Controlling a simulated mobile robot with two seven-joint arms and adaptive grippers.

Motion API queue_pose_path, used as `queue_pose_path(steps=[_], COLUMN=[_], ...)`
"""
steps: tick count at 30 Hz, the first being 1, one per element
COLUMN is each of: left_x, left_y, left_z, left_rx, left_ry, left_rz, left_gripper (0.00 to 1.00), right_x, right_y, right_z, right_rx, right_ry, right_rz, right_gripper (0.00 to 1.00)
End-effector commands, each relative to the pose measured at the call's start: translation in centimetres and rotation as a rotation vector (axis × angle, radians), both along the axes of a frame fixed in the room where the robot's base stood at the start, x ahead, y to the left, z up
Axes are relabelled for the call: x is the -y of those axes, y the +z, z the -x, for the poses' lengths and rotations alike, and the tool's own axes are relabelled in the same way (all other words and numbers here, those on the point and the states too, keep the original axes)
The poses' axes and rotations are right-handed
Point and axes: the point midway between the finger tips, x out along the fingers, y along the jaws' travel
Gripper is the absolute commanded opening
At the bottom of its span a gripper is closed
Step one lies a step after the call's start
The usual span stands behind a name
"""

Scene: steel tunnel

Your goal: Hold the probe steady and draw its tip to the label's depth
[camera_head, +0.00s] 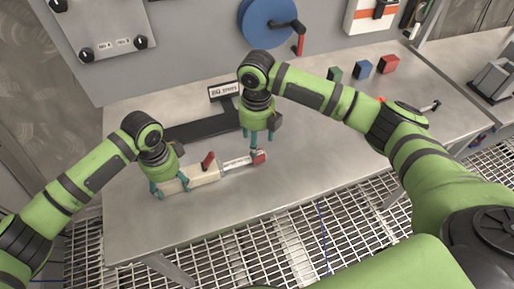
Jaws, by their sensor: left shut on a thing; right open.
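The probe lies on the steel bench, with a pale beige body (203,174), a red lever (208,160) standing up from it, a white marked slide (238,163) and a red end piece (259,157) at the right. My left gripper (171,189) is shut on the left end of the beige body. My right gripper (259,143) is open, its fingers pointing down at the red end piece; I cannot tell whether they touch it. The label (225,91) is a small black-framed white sign behind the probe; its text is too small to read surely.
A dark flat strip (203,128) lies behind the probe. Green (335,73), blue (363,69) and red (388,64) blocks stand at the back right. A blue wheel (268,22) with a crank is on the wall. The bench front is bare, above floor grating (290,235).

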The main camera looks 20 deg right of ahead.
Motion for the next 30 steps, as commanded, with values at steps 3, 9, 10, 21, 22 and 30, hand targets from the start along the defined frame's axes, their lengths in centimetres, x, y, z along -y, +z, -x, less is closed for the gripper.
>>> queue_pose_path(steps=[3, 9, 10, 21, 22, 30], left_x=[-0.1, -0.1, -0.1, -0.1, -0.1, 0.0], left_y=[-0.3, -0.3, -0.3, -0.3, -0.3, -0.1], left_z=[0.2, 0.2, 0.2, 0.1, 0.1, 0.0], left_rx=[-0.006, -0.005, -0.005, -0.004, -0.004, -0.002], left_ry=[0.001, 0.002, 0.002, 0.002, 0.002, 0.002], left_rz=[-0.003, -0.002, -0.002, -0.001, -0.001, 0.000], left_gripper=[0.27, 0.27, 0.27, 0.27, 0.27, 0.94], right_x=[0.0, 0.1, 0.1, 0.1, 0.1, 0.0], right_y=[2.5, 5.0, 5.2, 5.6, 5.6, 5.6], right_z=[-0.1, 0.0, 0.0, 0.1, 0.1, 0.1], right_rx=[0.004, 0.002, 0.002, 0.000, 0.000, 0.000], right_ry=[0.000, -0.002, -0.002, -0.001, -0.001, -0.001], right_rz=[0.000, 0.002, 0.002, 0.001, 0.001, 0.001], right_gripper=[0.63, 0.63, 0.63, 0.63, 0.63, 0.63])
